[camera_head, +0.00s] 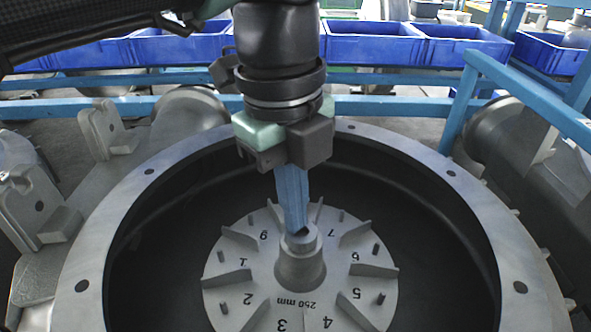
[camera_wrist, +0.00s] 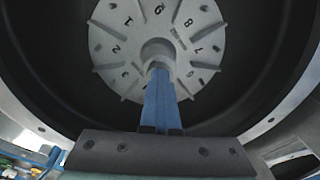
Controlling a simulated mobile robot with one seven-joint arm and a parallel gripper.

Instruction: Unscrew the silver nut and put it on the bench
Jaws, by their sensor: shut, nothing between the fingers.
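The silver-grey impeller (camera_head: 235,283) lies inside the round housing, with numbered vanes and a raised central hub (camera_head: 300,268). A small silver collar, which looks like the nut (camera_head: 312,243), sits on top of the hub; its shape is partly hidden by my fingers. My gripper (camera_head: 297,228) points down from above with its blue fingers closed together and empty. The fingertips are at the hub top; I cannot tell whether they touch it. In the wrist view my gripper (camera_wrist: 158,72) overlaps the near side of the hub (camera_wrist: 157,48).
The housing's wide metal rim (camera_head: 455,205) with bolt holes surrounds the impeller and stands higher than it. Short studs stick up between the vanes. Blue rails (camera_head: 400,106) and blue bins (camera_head: 375,47) stand behind. Grey castings (camera_head: 190,112) lie at the left.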

